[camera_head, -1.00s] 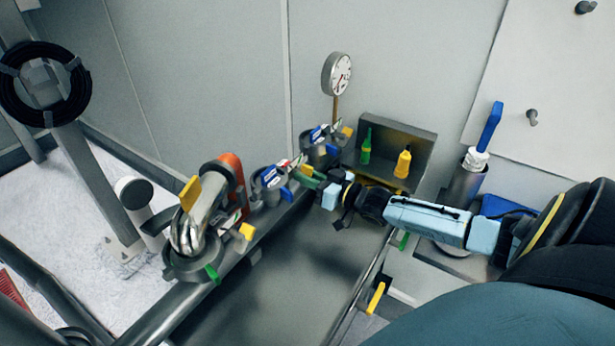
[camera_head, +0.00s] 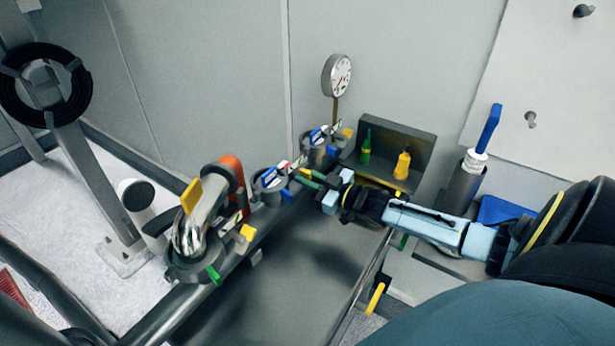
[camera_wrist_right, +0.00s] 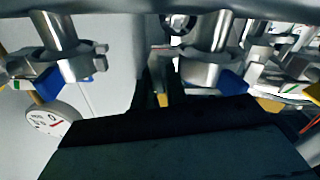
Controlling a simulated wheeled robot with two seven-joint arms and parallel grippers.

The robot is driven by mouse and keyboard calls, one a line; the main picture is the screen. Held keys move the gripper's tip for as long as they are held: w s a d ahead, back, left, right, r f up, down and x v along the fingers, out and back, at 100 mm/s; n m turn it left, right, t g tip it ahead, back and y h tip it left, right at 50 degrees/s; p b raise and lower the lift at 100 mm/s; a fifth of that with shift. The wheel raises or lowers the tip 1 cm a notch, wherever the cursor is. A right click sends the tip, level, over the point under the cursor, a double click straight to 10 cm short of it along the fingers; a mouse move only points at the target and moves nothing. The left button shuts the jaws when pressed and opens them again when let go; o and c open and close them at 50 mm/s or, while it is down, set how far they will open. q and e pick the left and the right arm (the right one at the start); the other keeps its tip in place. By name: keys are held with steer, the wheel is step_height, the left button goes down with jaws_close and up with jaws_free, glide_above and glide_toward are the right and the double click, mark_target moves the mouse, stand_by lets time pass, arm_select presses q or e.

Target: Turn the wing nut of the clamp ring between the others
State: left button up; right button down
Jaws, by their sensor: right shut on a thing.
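The middle clamp ring (camera_head: 268,183) sits on the pipe between the left clamp ring (camera_head: 196,262) and the far clamp ring (camera_head: 320,150). My right gripper (camera_head: 308,177) reaches in from the right, level with the middle ring's right side, and is shut on its wing nut (camera_head: 305,172). Only a little of the yellow nut shows between the dark fingers. In the right wrist view the fingers (camera_wrist_right: 162,92) stand beside the middle ring (camera_wrist_right: 204,68), with yellow between them, and the far ring (camera_wrist_right: 62,62) is at the left. My left gripper is not in view.
A dial gauge (camera_head: 337,76) rises behind the far ring. A grey bin (camera_head: 415,148) with a green bottle (camera_head: 366,147) and a yellow bottle (camera_head: 402,165) is on the wall. A blue-handled brush (camera_head: 489,130) stands in a holder at right. A curved metal pipe (camera_head: 208,205) rises at the left ring.

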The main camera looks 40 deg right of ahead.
steer(key=n, duration=0.5)
steer(key=shift+n, duration=0.3)
stand_by(0.4)
steer(key=c, duration=1.5)
jaws_free()
steer(key=shift+c, duration=0.2)
steer(key=v, duration=1.3)
steer(key=shift+s, duration=0.2)
